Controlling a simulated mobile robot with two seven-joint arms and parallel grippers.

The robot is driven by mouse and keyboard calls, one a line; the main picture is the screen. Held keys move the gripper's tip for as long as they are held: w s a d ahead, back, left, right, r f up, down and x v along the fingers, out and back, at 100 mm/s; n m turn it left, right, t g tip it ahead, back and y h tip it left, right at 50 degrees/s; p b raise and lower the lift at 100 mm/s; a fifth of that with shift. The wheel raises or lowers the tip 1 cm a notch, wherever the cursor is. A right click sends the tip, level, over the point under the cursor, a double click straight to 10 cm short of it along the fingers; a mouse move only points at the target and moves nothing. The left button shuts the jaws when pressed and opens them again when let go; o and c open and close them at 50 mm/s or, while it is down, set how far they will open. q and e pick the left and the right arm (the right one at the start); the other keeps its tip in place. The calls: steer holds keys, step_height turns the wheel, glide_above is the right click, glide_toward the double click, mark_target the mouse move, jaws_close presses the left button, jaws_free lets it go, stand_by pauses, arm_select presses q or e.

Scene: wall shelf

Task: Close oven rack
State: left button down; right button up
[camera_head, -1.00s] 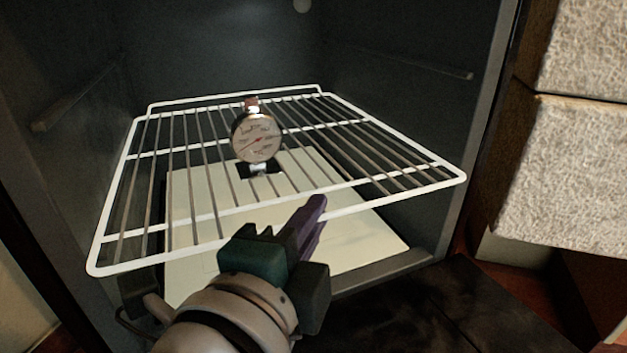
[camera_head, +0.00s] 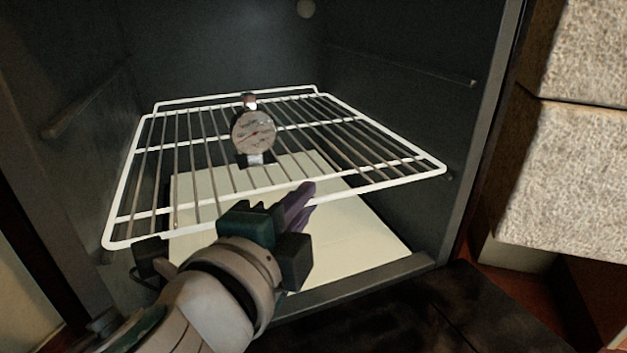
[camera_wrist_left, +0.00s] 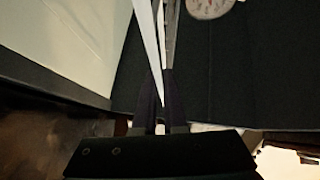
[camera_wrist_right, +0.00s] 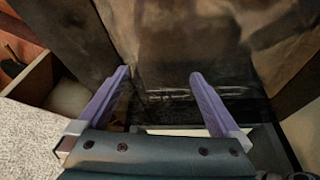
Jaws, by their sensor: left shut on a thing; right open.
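The white wire oven rack (camera_head: 380,185) lies inside the dark oven, roughly level, its front bar towards me. A round dial thermometer (camera_head: 253,132) stands on it and shows partly in the left wrist view (camera_wrist_left: 208,6). My left gripper (camera_head: 303,197) is at the rack's front bar, near the middle. In the left wrist view, its fingers are closed together on the white bar (camera_wrist_left: 150,45). My right gripper (camera_wrist_right: 160,80) shows only in the right wrist view; its purple fingers are wide apart with nothing between them.
A pale panel (camera_head: 370,235) lies on the oven floor under the rack. Side rails (camera_head: 90,100) run along the oven walls. Rough pale blocks (camera_head: 570,175) stand to the right. A dark surface (camera_head: 440,310) lies in front of the opening.

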arm_select(q)
steer(key=shift+a+f, duration=0.1)
arm_select(e)
steer(key=shift+d, duration=0.1)
arm_select(q)
steer(key=c, duration=1.4)
jaws_free()
steer(key=o, duration=0.4)
steer(key=shift+w, duration=0.2)
arm_select(e)
steer(key=shift+w, duration=0.15)
arm_select(q)
steer(key=shift+s, duration=0.1)
arm_select(e)
step_height(320, 180, up, 3)
steer(key=p, duration=0.3)
arm_select(q)
steer(key=v, duration=1)
arm_select(e)
steer(key=shift+r, duration=0.1)
